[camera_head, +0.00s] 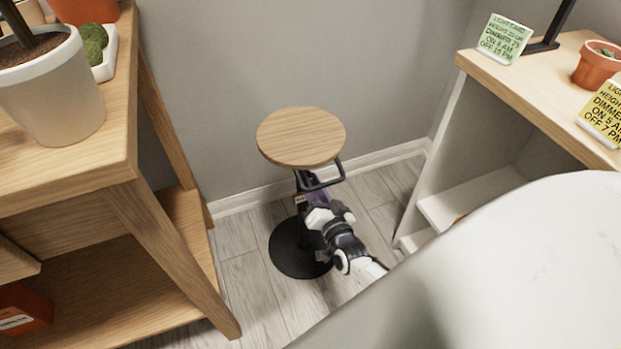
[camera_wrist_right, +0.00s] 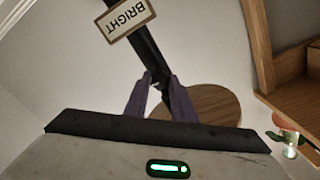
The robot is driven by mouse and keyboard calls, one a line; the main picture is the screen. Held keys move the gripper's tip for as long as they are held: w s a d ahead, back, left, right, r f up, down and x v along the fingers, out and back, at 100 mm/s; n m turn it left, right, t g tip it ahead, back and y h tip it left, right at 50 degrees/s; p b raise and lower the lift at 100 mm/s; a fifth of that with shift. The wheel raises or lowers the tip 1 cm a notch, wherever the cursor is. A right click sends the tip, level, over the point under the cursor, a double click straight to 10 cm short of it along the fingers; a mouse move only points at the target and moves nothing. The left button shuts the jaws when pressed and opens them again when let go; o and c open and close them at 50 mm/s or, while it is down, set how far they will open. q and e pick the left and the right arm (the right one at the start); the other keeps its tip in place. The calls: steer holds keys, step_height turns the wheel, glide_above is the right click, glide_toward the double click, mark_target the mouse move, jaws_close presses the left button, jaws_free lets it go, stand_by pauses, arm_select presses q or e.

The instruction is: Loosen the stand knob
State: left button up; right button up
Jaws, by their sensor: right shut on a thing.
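The plant stand has a round wooden top (camera_head: 302,137), a dark post (camera_wrist_right: 146,48) and a round black base (camera_head: 291,258) on the floor. A black bracket (camera_head: 322,180) shows under the top. My right gripper (camera_head: 312,188) is at the post below the top. In the right wrist view its purple fingers (camera_wrist_right: 158,92) stand on both sides of the post, shut at the knob's place; the knob is mostly hidden between them. A label reading BRIGHT (camera_wrist_right: 126,18) is on the post, seen upside down. My left gripper is not in view.
A wooden shelf unit (camera_head: 165,240) stands left, with a grey-white pot (camera_head: 60,95) on top. A white-sided shelf (camera_head: 485,125) stands right, with a green card (camera_head: 504,38), a yellow card (camera_head: 604,112) and a terracotta pot (camera_head: 595,66). Bare floor surrounds the base.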

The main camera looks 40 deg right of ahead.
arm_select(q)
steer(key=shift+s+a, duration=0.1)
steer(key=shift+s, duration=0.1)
arm_select(e)
steer(key=shift+n, duration=0.6)
steer(key=o, duration=1.1)
steer(key=shift+c, duration=0.2)
arm_select(q)
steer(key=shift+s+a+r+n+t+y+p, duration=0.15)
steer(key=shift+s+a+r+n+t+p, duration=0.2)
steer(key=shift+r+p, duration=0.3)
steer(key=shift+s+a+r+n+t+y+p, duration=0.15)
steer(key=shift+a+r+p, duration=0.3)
steer(key=shift+p, duration=0.4)
arm_select(e)
steer(key=v, duration=1)
steer(key=shift+s, duration=0.15)
